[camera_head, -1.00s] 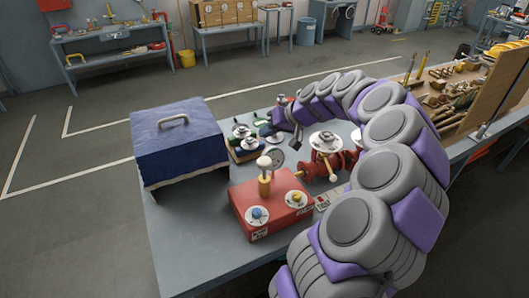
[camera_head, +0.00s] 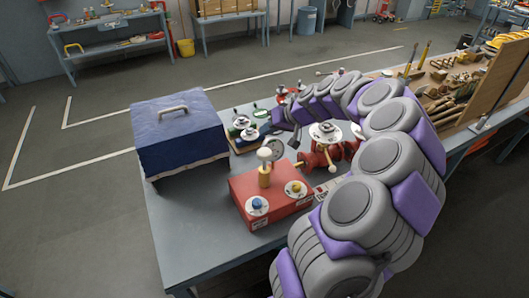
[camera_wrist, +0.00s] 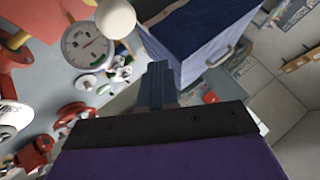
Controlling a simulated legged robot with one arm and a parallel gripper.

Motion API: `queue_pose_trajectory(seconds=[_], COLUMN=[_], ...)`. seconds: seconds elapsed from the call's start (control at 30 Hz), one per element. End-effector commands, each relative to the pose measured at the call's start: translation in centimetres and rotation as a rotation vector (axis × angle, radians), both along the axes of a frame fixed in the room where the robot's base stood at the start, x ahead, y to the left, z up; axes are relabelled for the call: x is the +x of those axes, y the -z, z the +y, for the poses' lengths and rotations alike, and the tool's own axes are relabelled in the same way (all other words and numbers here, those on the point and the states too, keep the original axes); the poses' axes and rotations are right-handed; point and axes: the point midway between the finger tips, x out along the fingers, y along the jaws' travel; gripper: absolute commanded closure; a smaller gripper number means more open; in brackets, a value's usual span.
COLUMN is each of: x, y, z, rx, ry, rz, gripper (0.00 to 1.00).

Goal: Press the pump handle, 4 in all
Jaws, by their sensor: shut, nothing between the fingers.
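The pump is a red box (camera_head: 268,208) on the table, with a short brass cylinder (camera_head: 265,178) on top. Its handle ends in a white ball knob (camera_head: 264,153), which stands up above the cylinder. In the wrist view the white knob (camera_wrist: 116,18) is at the top, left of my fingers and apart from them. A round dial gauge (camera_wrist: 88,46) is beside the knob. My gripper (camera_head: 295,143) is right of and slightly beyond the knob in the head view. In the wrist view its dark fingers (camera_wrist: 158,75) are together and empty.
A blue covered case (camera_head: 180,135) stands left of the pump. A red valve assembly (camera_head: 325,150) with white dials is to the right. Blue and yellow knobs sit on the red box's front. A tool board (camera_head: 495,85) is at the far right. The table's front left is clear.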

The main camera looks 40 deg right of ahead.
Motion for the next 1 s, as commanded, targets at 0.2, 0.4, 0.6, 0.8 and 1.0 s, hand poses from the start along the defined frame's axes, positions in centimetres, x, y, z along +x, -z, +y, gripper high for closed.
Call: queue_pose_trajectory(seconds=[0.2,0.4,0.6,0.8,1.0], x=[0.0,0.0,0.0,0.0,0.0], y=[3.2,5.2,5.4,5.3,5.3], z=[0.1,0.0,0.1,0.1,0.1], rx=[0.001,-0.001,-0.001,-0.001,0.0], ry=[0.0,-0.001,-0.001,-0.001,0.0], rz=[0.0,0.0,0.0,0.0,0.0], gripper=[1.0,1.0,1.0,1.0,1.0])
